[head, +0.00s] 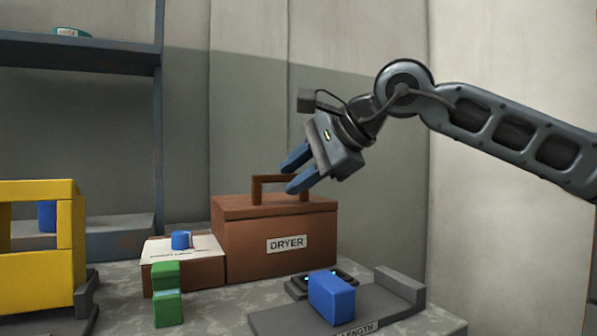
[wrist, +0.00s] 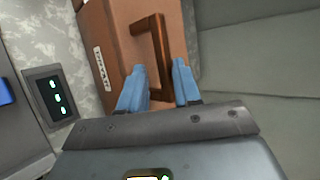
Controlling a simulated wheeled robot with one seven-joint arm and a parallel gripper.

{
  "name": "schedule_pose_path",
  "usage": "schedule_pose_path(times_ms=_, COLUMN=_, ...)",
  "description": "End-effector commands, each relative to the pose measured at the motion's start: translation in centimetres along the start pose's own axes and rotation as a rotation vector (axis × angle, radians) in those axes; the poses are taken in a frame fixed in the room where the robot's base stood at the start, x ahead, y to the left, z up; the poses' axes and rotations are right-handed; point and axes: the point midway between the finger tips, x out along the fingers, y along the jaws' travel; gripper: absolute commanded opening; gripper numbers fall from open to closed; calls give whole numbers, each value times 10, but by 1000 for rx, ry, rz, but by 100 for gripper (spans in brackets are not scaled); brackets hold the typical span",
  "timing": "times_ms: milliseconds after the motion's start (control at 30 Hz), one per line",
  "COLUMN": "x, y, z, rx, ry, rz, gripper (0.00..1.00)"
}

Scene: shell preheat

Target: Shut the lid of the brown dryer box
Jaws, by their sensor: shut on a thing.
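The brown dryer box (head: 245,240) stands on the counter with a "DRYER" label on its front. Its lid (head: 235,206) looks down flat on the box, with no gap that I can make out. A brown handle (head: 257,190) stands upright on the lid. My gripper (head: 289,176) reaches down from the right, its blue fingers around the handle's right part. In the wrist view the handle (wrist: 150,38) runs down between the two fingers (wrist: 158,78), and the box (wrist: 112,40) lies behind it. The fingers hide part of the handle.
A labelled box with a blue cylinder (head: 181,240) stands left of the dryer. A green block (head: 167,294), a yellow frame (head: 70,270) and a blue block (head: 331,297) on a grey fixture (head: 285,322) are in front. The wall is close behind.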

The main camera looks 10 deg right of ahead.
Motion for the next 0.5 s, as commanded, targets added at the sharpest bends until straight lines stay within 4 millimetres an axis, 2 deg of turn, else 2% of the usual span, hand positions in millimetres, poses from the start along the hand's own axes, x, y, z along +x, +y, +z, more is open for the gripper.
schedule_pose_path(times_ms=33, x=8, y=18, z=-2, rx=11, ry=1, rz=44, gripper=0)
schedule_pose_path(times_ms=333, x=8, y=18, z=-2, rx=11, ry=0, rz=44, gripper=0)
schedule_pose_path(times_ms=367, x=8, y=19, z=-2, rx=12, ry=0, rz=44, gripper=39)
schedule_pose_path(times_ms=500, x=8, y=18, z=-2, rx=12, ry=0, rz=44, gripper=40)
